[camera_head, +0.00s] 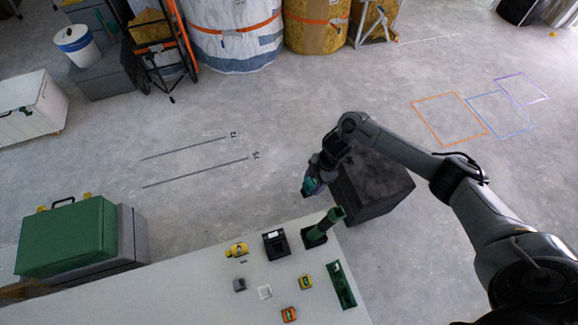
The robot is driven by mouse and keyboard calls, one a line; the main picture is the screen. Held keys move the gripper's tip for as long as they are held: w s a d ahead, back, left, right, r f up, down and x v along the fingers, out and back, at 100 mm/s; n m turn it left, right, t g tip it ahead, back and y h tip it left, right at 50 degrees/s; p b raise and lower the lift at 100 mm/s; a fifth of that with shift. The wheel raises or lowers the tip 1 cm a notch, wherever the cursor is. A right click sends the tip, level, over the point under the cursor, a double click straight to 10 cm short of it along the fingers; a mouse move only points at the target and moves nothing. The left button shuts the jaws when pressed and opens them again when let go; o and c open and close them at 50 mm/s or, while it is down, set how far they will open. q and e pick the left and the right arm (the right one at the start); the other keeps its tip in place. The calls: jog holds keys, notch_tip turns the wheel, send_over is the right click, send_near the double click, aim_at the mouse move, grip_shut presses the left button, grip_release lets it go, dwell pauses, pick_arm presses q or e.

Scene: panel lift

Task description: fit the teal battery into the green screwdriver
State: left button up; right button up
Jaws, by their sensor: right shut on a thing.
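My right gripper (316,180) is shut on the teal battery (310,186), holding it in the air beyond the table's far edge, left of a dark box. The gripper's fingers partly hide the battery. The green screwdriver (334,216) appears to be the green and black piece at the table's far right corner, slanting up to the right. The battery is apart from it, a little farther back and to the left in the picture. My left gripper is not in view.
The pale table (190,290) also carries a black device (276,244), a yellow item (237,250), small grey, yellow and orange blocks, and a long green holder (341,286) at its right edge. A green case (67,237) is at left.

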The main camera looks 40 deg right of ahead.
jog(key=s+d+f+m+p, duration=0.1)
jog(key=s+d+f+p, duration=0.15)
jog(key=s+d, duration=0.85)
jog(key=b+x, duration=0.5)
jog(key=shift+s+d+f, duration=0.1)
jog(key=shift+s+f, duration=0.05)
jog(key=shift+f, duration=0.25)
jog(key=shift+f, duration=0.15)
dwell(0.6)
jog(key=shift+f, duration=0.25)
dwell(0.7)
jog(key=shift+f, duration=0.15)
dwell(0.3)
jog(key=shift+f, duration=0.2)
jog(key=shift+a+f+b, duration=0.3)
jog(key=shift+f+b, duration=0.05)
jog(key=shift+b, duration=0.1)
